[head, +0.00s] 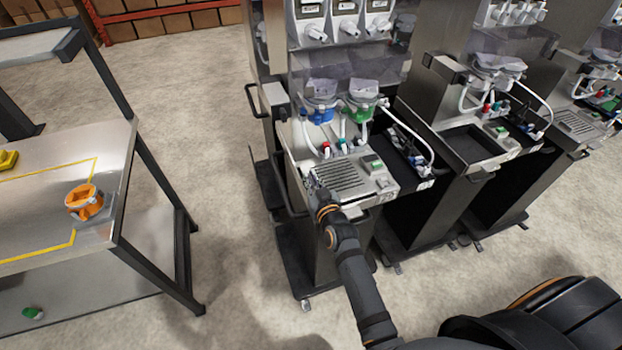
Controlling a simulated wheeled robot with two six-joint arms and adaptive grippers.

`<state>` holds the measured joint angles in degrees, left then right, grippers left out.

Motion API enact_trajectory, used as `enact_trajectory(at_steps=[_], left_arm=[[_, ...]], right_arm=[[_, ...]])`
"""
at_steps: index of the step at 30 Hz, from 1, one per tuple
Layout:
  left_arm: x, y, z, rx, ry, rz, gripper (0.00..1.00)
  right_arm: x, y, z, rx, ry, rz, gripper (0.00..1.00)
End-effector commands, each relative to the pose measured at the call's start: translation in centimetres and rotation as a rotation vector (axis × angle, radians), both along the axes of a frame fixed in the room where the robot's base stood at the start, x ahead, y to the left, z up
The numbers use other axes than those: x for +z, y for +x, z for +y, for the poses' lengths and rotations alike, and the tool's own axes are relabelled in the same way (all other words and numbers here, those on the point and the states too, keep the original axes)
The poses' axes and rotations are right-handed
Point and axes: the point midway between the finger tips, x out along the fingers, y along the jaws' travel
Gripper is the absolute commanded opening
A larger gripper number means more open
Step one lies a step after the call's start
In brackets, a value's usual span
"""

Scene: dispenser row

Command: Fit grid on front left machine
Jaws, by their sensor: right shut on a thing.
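The front left machine (309,178) is a steel cabinet with a shelf at its front. The grey slotted grid (340,176) lies at this shelf, over the tray area, looking about level. Whether it sits fully down in its recess, I cannot tell. My right gripper (314,186) is at the grid's left front corner, shut on its edge; the fingertips are small and partly hidden by my wrist. My left gripper is not in view.
Blue and green dispensing heads (342,108) with hoses hang above the grid. A neighbouring machine has an open black tray (473,146); one farther right has a slotted grid (578,124). A steel table (119,170) at left holds an orange part (85,202). Floor between is clear.

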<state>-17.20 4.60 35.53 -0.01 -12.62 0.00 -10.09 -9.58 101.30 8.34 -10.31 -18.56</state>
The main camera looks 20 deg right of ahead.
Motion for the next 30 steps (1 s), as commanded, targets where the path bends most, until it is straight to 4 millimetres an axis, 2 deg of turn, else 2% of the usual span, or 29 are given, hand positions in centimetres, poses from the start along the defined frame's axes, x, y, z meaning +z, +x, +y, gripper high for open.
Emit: enact_trajectory(at_steps=[14,15,20,30], left_arm=[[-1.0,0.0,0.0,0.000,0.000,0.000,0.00],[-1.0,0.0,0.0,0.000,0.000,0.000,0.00],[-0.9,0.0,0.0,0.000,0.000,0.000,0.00],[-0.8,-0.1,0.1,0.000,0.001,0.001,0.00]], right_arm=[[-1.2,0.0,0.0,0.000,-0.001,-0.002,0.00],[-1.2,0.0,0.0,0.000,-0.001,-0.002,0.14],[-1.1,0.0,0.0,0.000,-0.001,-0.001,0.35],[-1.2,0.0,0.0,0.000,0.000,0.001,0.37]])
